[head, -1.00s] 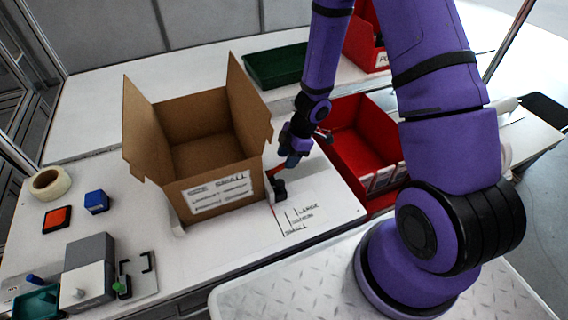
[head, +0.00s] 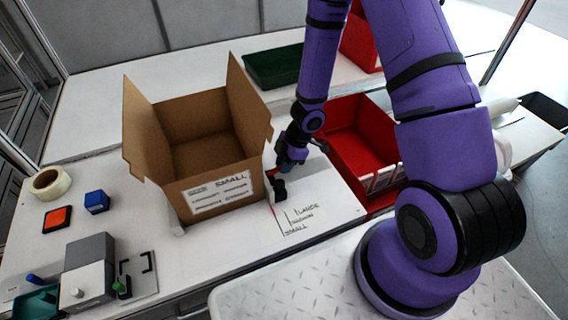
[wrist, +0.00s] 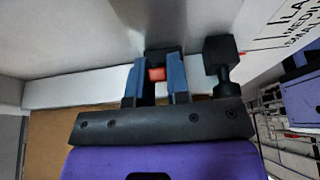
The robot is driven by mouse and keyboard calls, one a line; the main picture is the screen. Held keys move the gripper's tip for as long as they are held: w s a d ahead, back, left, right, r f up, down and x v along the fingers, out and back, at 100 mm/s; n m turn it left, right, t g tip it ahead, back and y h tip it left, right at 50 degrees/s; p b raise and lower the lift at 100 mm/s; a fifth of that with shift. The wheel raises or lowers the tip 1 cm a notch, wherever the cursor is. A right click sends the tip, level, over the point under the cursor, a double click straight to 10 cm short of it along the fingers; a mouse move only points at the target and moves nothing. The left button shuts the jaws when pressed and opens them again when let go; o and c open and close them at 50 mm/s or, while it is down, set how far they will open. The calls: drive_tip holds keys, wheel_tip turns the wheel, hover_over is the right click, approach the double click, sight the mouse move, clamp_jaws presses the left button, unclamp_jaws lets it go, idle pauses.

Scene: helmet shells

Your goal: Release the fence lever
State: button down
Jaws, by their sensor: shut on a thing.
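The fence (wrist: 65,92) is a white strip running across the wrist view, beside the box. The fence lever (wrist: 157,74) shows as a small red piece between my blue fingertips; the rest of it is hidden. My gripper (wrist: 157,80) is shut on it. In the head view my gripper (head: 286,163) is at the right side of the box, low over the bench. A black knob (wrist: 220,62) stands just right of the fingers; it also shows in the head view (head: 280,190) below my gripper.
An open cardboard box (head: 222,195) labelled SMALL stands immediately left of my gripper. A red bin (head: 385,178) is close on the right, and a green tray (head: 275,68) is behind. Size markings (head: 300,218) are on the bench in front.

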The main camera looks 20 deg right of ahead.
drive_tip(key=shift+s+a+r+h, duration=0.1)
drive_tip(key=shift+a+r+h, duration=0.1)
drive_tip(key=shift+h, duration=0.35)
drive_tip(key=shift+a+r+h, duration=0.15)
drive_tip(key=shift+r+h, duration=0.05)
drive_tip(key=shift+h, duration=0.35)
drive_tip(key=shift+r+h, duration=0.2)
drive_tip(key=shift+h, duration=0.1)
drive_tip(key=c, duration=1.1)
unclamp_jaws()
drive_tip(key=shift+r, duration=0.15)
drive_tip(key=r, duration=0.3)
drive_tip(key=d+r, duration=0.1)
drive_tip(key=r, duration=0.6)
drive_tip(key=shift+d+r, duration=0.2)
